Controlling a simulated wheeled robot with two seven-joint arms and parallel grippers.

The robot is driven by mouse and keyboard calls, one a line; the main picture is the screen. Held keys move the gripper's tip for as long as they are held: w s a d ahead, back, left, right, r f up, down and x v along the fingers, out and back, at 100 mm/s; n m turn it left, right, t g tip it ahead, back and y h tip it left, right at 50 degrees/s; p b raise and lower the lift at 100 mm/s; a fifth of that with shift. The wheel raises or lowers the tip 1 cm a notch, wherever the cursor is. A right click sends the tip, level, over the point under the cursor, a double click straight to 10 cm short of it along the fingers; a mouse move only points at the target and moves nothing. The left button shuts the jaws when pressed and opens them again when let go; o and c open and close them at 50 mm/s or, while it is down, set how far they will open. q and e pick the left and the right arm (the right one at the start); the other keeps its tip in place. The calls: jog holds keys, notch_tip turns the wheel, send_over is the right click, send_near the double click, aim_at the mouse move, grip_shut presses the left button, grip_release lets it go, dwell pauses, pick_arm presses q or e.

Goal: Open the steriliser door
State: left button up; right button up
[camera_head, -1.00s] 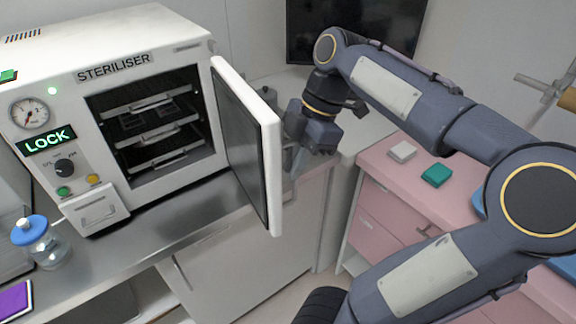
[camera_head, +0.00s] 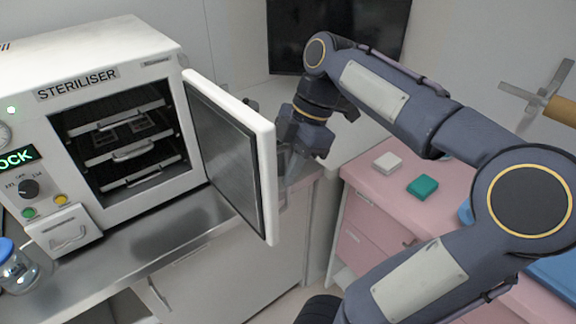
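The white steriliser (camera_head: 105,50) stands on a metal counter at the left, with its chamber open to view and wire trays inside. Its door (camera_head: 232,150) stands swung open, hinged on the chamber's right side and pointing out toward me. My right gripper (camera_head: 287,165) is just behind the door's outer face, on the door's right. The door edge hides part of its fingers, so I cannot tell whether it is open, shut, or touching the handle. The door's handle is hidden. My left gripper is not in view.
A pink cabinet (camera_head: 372,207) at the right carries a white block (camera_head: 388,162) and a teal block (camera_head: 422,187). A jar with a blue lid (camera_head: 14,268) stands on the counter (camera_head: 150,255) at the left. A dark screen (camera_head: 345,30) is behind my arm.

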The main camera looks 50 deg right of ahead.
jog(key=shift+o, duration=1.4)
jog(key=shift+r, duration=0.1)
jog(key=v, duration=0.7)
jog(key=shift+d+r+p, duration=0.15)
jog(key=shift+r+p, duration=0.1)
jog(key=shift+p, duration=0.05)
